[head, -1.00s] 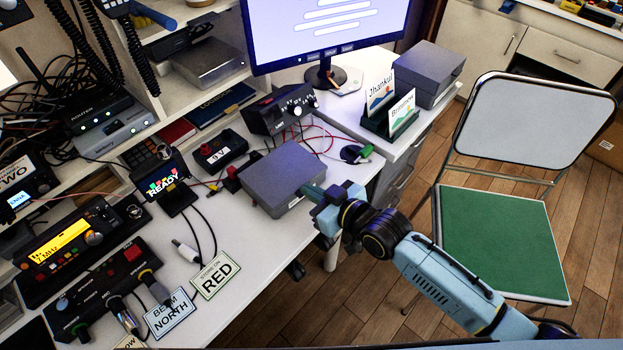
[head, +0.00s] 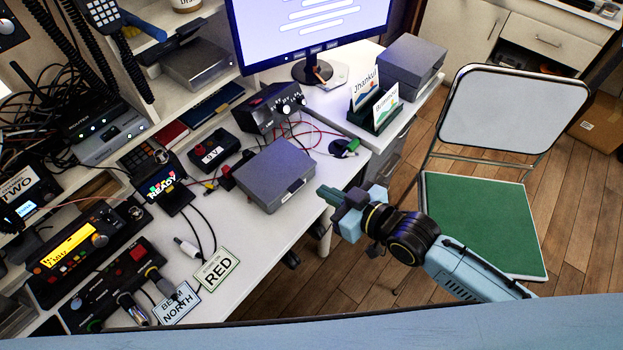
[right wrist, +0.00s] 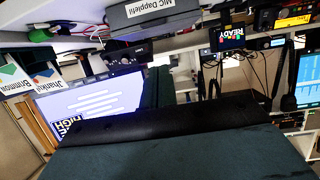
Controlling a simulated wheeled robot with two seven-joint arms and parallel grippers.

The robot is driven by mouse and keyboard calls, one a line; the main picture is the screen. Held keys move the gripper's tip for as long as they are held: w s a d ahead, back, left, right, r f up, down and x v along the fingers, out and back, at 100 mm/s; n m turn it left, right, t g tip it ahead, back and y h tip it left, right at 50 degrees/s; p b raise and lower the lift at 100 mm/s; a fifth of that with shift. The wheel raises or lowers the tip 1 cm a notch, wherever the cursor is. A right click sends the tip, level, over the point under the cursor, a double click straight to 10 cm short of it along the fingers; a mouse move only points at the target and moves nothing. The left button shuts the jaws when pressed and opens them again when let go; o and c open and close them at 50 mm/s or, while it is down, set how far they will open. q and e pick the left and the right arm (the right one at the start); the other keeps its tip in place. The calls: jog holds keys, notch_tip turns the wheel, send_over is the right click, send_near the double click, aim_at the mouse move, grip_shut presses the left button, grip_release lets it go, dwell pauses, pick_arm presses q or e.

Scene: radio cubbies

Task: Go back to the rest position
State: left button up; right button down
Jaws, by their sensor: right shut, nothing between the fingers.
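My right gripper (head: 338,205) is shut and empty. It hangs in the air just off the desk's right edge, to the right of a grey metal case (head: 274,175) on the desk and apart from it. My blue right arm comes in from the lower right. My left gripper is not in view.
The white desk (head: 255,228) holds radio units, cables and cards. A monitor (head: 310,30) and a card holder (head: 374,107) stand at the back. A folding chair with a green seat (head: 485,225) stands right of my right gripper. Wooden floor lies between desk and chair.

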jog(key=shift+v, duration=1.15)
jog(key=shift+f, duration=0.2)
jog(key=s+d+f+m+g+h, duration=0.15)
jog(key=d+f, duration=0.25)
jog(key=f, duration=0.4)
jog(key=s+d+f+m+h, duration=0.1)
jog(key=s+d+f+h, duration=0.15)
jog(key=d+f, duration=0.4)
jog(key=s+d+f+m+g+h, duration=0.1)
jog(key=d+f+m+h, duration=0.15)
jog(key=f, duration=0.75)
jog(key=s+d+f+g+h, duration=0.1)
jog(key=s+f+g, duration=0.1)
jog(key=s+f, duration=0.3)
jog(key=s+d+f+g+h, duration=0.1)
jog(key=s+f, duration=0.4)
jog(key=s, duration=0.9)
jog(key=s+d+f+m+g+h, duration=0.1)
jog(key=s+f+g, duration=0.3)
jog(key=s, duration=0.6)
jog(key=shift+s+d+f, duration=0.25)
jog(key=shift+d+f, duration=0.05)
jog(key=shift+f, duration=0.65)
